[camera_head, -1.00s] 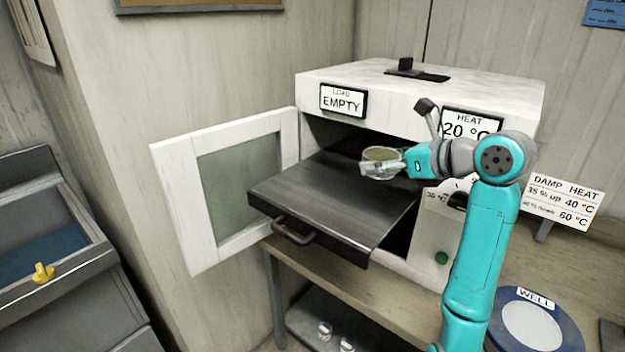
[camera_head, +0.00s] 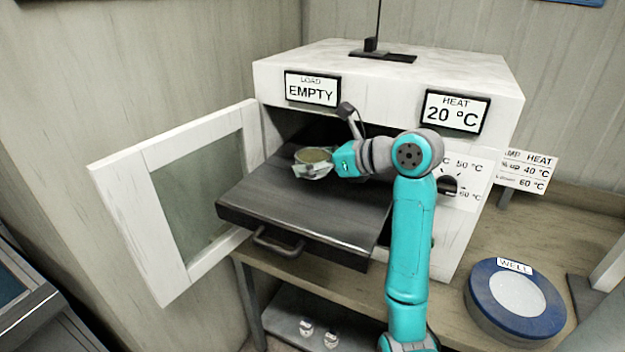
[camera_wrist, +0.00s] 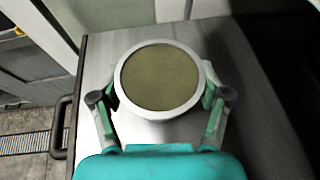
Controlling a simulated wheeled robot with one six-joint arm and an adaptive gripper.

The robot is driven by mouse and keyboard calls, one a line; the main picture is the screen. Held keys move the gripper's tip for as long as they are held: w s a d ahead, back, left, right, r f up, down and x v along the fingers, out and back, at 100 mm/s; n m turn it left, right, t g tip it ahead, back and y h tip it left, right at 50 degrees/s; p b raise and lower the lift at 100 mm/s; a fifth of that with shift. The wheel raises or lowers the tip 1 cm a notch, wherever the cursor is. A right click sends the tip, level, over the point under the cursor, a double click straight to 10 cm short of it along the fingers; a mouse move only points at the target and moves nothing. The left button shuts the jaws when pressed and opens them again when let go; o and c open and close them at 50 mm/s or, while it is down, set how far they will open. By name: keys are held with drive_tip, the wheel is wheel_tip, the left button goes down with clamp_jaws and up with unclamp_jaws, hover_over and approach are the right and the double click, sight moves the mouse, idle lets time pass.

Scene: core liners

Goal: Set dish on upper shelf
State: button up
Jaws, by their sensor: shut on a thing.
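A small round dish (camera_head: 314,156) with a pale rim and a brownish-olive fill is held in my gripper (camera_head: 312,170). In the wrist view the dish (camera_wrist: 159,78) sits level between the two fingers of my gripper (camera_wrist: 160,100), which are shut on its sides. The dish is over the dark pulled-out shelf (camera_head: 300,220) of the white oven (camera_head: 400,72), near the opening. I cannot tell whether it touches the shelf. The oven's inside is dark, and no second shelf can be made out.
The oven door (camera_head: 180,200) stands open to the left. The shelf has a front handle (camera_head: 280,243) and is otherwise bare. A sign on the oven (camera_head: 312,88) reads EMPTY, another (camera_head: 455,112) 20 °C. A blue round WELL (camera_head: 515,300) sits on the bench at right.

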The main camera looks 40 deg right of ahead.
sight(314, 189)
drive_tip(key=shift+f, duration=2.25)
drive_tip(key=shift+f, duration=0.15)
drive_tip(key=o, duration=1.4)
drive_tip(key=shift+c, duration=0.2)
drive_tip(key=shift+s+d+r, duration=0.1)
drive_tip(key=shift+s+r, duration=0.15)
drive_tip(key=shift+s, duration=0.05)
drive_tip(key=v, duration=1.1)
drive_tip(key=shift+s, duration=0.3)
